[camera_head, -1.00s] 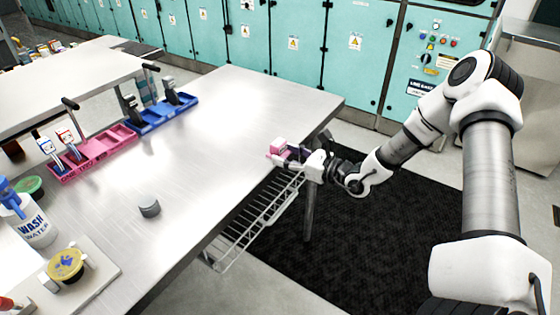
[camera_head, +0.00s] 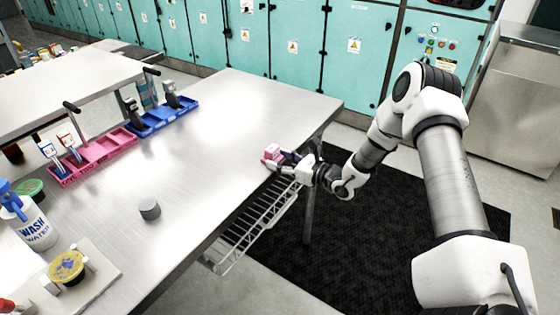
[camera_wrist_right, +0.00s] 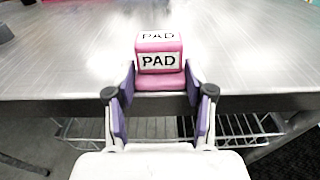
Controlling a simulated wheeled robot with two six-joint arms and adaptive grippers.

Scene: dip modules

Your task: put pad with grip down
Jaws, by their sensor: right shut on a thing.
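The pink pad (camera_head: 270,152) has white labels reading PAD. It also shows in the right wrist view (camera_wrist_right: 160,62), upright between the fingertips. My right gripper (camera_head: 279,159) is shut on the pad at the table's right edge. In the wrist view its purple-lined fingers (camera_wrist_right: 160,84) press on the pad's pink lower part from both sides. The pad is at the edge of the metal table (camera_head: 215,130); I cannot tell whether it touches the top. My left gripper is not in view.
A pink tray (camera_head: 98,150) and a blue tray (camera_head: 165,118) with upright modules stand at the back left. A grey cylinder (camera_head: 149,209), a wash bottle (camera_head: 33,226) and a yellow-lidded jar (camera_head: 66,266) stand nearer. The table's middle is clear. A wire rack (camera_head: 255,224) hangs below the edge.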

